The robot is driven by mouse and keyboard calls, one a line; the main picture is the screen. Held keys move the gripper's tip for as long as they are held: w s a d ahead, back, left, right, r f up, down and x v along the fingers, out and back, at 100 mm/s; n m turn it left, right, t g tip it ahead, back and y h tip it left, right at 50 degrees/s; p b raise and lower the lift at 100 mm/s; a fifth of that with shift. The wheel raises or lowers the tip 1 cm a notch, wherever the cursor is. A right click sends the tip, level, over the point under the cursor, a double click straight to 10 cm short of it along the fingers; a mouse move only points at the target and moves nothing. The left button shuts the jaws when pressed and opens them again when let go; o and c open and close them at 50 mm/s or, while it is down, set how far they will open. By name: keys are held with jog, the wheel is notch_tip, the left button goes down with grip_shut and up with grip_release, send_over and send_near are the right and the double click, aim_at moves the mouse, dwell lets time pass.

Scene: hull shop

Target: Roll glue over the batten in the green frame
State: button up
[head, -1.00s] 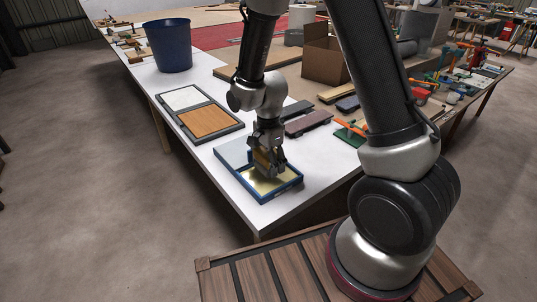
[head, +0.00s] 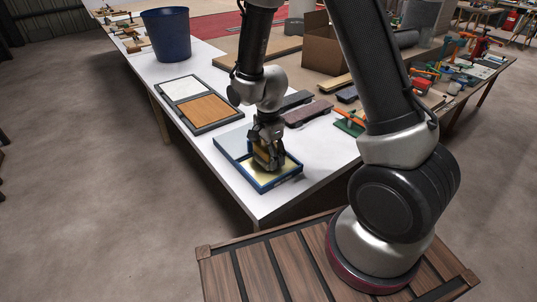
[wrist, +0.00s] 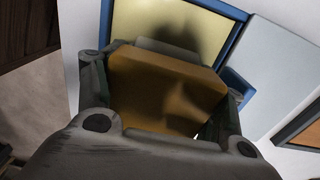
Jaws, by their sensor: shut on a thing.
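My gripper (head: 266,160) is shut on a tan-orange block-like thing (wrist: 165,88), perhaps the glue roller's body. A pale grey strip shows at its far edge in the wrist view. It is over the yellow panel (head: 287,169) of a blue-framed tray (head: 263,189); I cannot tell whether it touches. The yellow panel and blue rim also show in the wrist view. The tray's other half is a pale grey panel (head: 231,144). Behind it lies a dark-framed tray (head: 209,130) with a white panel and a wood-brown panel. I cannot make out a green frame or a batten.
A dark blue bin (head: 166,35) stands farther back on the white table. Dark blocks (head: 307,114), a green item with an orange handle (head: 350,124), a cardboard box (head: 323,50) and several clamps lie to the right. The table's front corner is clear.

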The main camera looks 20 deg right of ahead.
jog(key=shift+f, duration=0.6)
dwell(1.1)
jog(key=shift+r, duration=3.55)
jog(key=shift+s, duration=0.1)
